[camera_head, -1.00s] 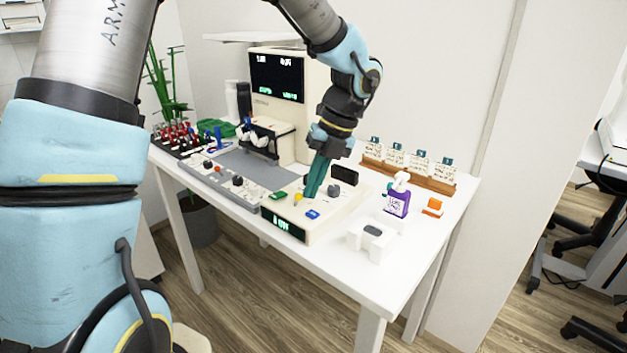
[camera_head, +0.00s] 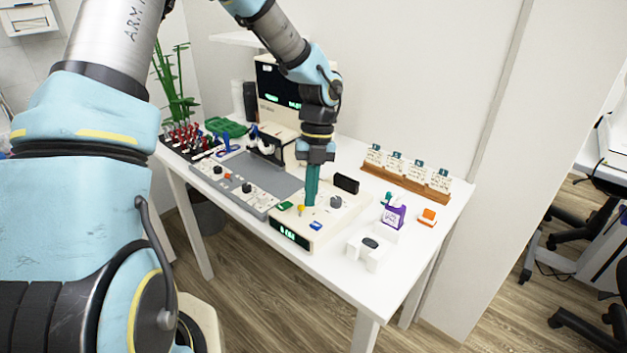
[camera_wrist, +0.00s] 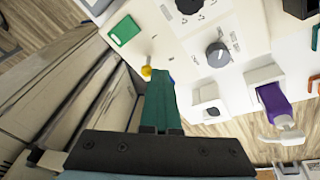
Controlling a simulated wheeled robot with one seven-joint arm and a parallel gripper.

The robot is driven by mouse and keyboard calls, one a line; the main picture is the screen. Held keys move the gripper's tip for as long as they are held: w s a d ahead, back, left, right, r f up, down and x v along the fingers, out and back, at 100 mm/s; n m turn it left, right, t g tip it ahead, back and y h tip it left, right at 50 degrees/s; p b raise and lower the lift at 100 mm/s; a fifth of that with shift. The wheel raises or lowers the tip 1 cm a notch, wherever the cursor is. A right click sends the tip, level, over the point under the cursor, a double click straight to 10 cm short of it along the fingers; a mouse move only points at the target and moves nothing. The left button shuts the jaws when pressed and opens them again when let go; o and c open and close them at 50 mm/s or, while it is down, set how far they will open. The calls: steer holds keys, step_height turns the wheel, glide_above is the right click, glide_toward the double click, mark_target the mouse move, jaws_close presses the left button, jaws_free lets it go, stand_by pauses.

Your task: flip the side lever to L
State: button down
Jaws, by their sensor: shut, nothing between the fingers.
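The cream control box (camera_head: 330,222) stands at the front of the table, with a lit green display on its front face. A small yellow-knobbed lever (camera_head: 301,210) stands near its front edge, and the wrist view shows its round yellow knob (camera_wrist: 146,71) on a short stem. I cannot read an L mark beside it. My gripper (camera_head: 310,203) points down over the box with its teal fingers shut and empty. In the wrist view the fingertips (camera_wrist: 160,76) are close beside the knob, on its right. I cannot tell whether they touch it.
The box also carries a green switch (camera_wrist: 124,30), a grey dial (camera_wrist: 217,55) and a blue button (camera_head: 316,226), partly hidden by the fingers in the wrist view. A purple-labelled bottle (camera_head: 394,216) and a white holder (camera_head: 367,247) stand to the right. A grey panel (camera_head: 262,177) lies left.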

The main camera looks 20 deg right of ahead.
steer(key=shift+w+a+r+g+p, duration=0.15)
steer(key=shift+w+r+g+p, duration=0.15)
steer(key=shift+g+p, duration=0.35)
steer(key=shift+w+a+p, duration=0.15)
steer(key=shift+w+p, duration=0.05)
steer(key=shift+p, duration=0.7)
steer(key=shift+f+t+b, duration=0.25)
steer(key=shift+b, duration=0.05)
steer(key=shift+r, duration=0.1)
steer(key=shift+r+p, duration=0.75)
steer(key=shift+p, duration=0.2)
